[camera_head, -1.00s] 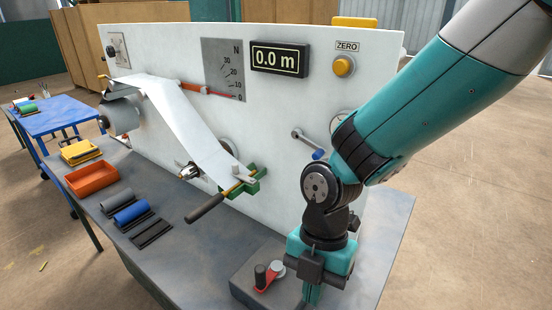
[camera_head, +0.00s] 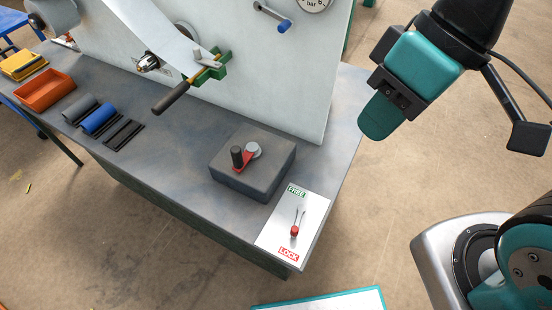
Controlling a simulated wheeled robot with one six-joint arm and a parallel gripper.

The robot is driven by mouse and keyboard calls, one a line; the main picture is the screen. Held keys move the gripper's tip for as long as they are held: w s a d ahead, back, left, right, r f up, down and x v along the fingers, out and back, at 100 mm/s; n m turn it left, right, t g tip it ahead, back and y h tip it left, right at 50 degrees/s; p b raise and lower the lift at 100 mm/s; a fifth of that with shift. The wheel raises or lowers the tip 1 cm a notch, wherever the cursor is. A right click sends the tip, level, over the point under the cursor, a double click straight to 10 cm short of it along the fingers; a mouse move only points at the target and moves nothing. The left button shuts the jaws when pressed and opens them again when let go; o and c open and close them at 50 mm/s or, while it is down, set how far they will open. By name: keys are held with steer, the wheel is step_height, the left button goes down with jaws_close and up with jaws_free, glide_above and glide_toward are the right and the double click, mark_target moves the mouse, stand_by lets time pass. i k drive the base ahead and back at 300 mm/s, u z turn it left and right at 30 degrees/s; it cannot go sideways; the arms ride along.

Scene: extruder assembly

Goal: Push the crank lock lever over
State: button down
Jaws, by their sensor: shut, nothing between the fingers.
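The crank lock lever (camera_head: 296,223) is a small metal lever with a red knob on a white plate (camera_head: 280,238). The plate lies at the table's front right corner, with a green FREE label at its far end and a red LOCK label at its near end. The red knob points toward LOCK. A red crank (camera_head: 243,162) with a black handle sits on a grey block (camera_head: 265,178) just behind the plate. My gripper (camera_head: 375,125) is shut and empty, in the air to the right of the plate and apart from the lever.
A white panel (camera_head: 290,75) stands along the back of the grey table (camera_head: 185,165). A black-handled rod on a green bracket (camera_head: 212,68) juts from it. An orange tray (camera_head: 46,90) and several rolls lie at left. A teal-edged white surface (camera_head: 335,303) shows at the bottom.

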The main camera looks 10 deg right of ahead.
mark_target(301, 208)
steer(key=k, duration=0.5)
steer(key=z, duration=2.25)
steer(key=k, duration=1.2)
steer(key=u, duration=2.25)
steer(key=i, duration=0.5)
steer(key=z, duration=0.05)
